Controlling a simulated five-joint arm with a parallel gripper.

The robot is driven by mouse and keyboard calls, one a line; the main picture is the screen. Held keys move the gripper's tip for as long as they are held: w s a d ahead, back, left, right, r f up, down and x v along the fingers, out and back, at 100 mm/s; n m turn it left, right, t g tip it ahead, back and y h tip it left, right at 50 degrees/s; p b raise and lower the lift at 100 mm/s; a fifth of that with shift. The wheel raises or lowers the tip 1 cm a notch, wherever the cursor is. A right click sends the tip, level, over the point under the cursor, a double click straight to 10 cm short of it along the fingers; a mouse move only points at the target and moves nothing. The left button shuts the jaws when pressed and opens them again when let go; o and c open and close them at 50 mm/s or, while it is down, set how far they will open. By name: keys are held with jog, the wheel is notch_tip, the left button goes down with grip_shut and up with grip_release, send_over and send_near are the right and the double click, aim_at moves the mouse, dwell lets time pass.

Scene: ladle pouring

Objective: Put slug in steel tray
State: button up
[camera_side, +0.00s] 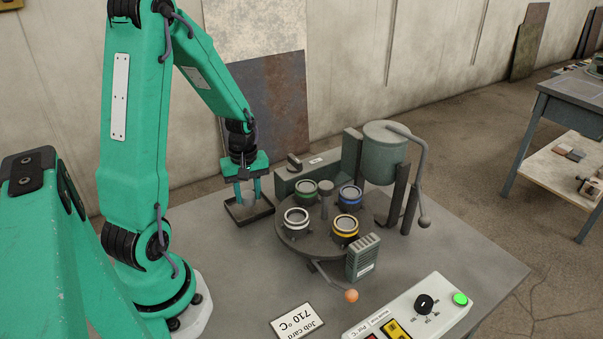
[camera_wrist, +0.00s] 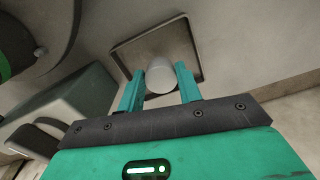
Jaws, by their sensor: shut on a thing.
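My gripper (camera_side: 247,193) points down over the steel tray (camera_side: 233,218), a shallow dark square tray at the table's back left. In the wrist view the pale grey slug (camera_wrist: 160,76) sits between the fingers of my gripper (camera_wrist: 160,88), and the tray (camera_wrist: 120,55) lies behind it. The fingers are shut on the slug. In the side view the slug is small and mostly hidden between the fingers. I cannot tell whether its lower end touches the tray floor.
Right of the tray is a round turntable (camera_side: 318,240) with several ringed cups and a handle with an orange knob (camera_side: 351,296). A ladle pot (camera_side: 385,155) stands behind. A control panel (camera_side: 415,312) and job card (camera_side: 297,320) lie at the front.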

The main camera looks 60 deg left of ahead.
aim_at(249, 196)
jog(key=shift+f, duration=0.85)
jog(key=shift+f, duration=0.15)
jog(key=o, duration=1)
notch_tip(249, 196, up, 12)
jog(key=shift+r, duration=0.2)
jog(key=shift+d, duration=0.1)
